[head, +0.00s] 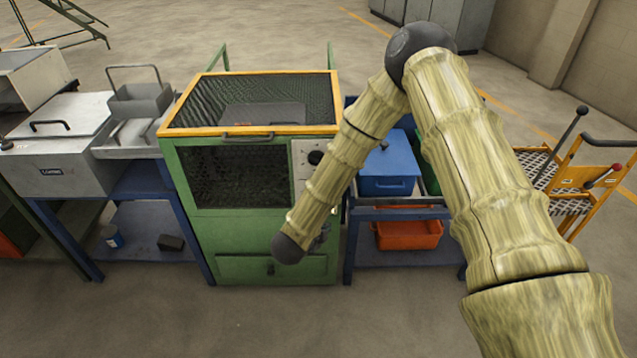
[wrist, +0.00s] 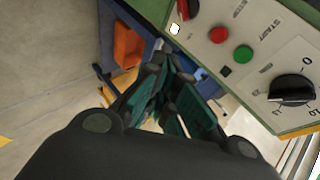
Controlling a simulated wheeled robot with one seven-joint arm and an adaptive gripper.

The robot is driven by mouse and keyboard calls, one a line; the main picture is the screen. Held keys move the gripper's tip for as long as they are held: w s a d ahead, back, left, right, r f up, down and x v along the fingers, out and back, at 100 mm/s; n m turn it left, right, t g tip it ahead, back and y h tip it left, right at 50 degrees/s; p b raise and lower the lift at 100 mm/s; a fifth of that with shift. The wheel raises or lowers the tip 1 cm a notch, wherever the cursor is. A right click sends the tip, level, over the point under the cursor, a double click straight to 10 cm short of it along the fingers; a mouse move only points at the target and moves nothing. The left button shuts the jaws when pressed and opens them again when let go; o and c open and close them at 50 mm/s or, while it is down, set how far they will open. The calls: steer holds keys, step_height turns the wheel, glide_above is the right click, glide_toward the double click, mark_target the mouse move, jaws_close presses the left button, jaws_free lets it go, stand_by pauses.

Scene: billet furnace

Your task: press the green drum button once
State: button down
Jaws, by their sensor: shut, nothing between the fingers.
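The green button (wrist: 243,53) sits on the light grey control panel (wrist: 268,35) in the wrist view, below lettering that seems to read START. A red button (wrist: 218,35) is beside it. My gripper (wrist: 166,66) is shut and empty, its fingertips apart from the panel, to the left of and a little below the green button in the picture. In the head view the panel (head: 301,172) is on the front right of the green drum machine (head: 235,228). My arm covers part of it, and I cannot make out the green button there. My gripper is mostly hidden behind the arm.
A black dial (wrist: 292,88) and a red knob (wrist: 187,9) flank the buttons. A blue bench (head: 408,213) with a blue box (head: 389,168) and an orange bin (head: 408,235) stands right of the machine. The floor in front is clear.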

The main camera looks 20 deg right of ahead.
steer(key=w+r+m, duration=0.1)
steer(key=w+r+m+h, duration=0.1)
steer(key=r, duration=0.1)
steer(key=d+r+m, duration=0.1)
steer(key=m, duration=0.1)
steer(key=shift+w+r+g+h, duration=0.15)
steer(key=shift+w+g+h, duration=0.15)
steer(key=shift+w, duration=0.1)
steer(key=w+d+b, duration=0.1)
steer(key=w+d, duration=0.1)
steer(key=w, duration=0.6)
steer(key=shift+w+d, duration=0.2)
steer(key=shift+w, duration=0.05)
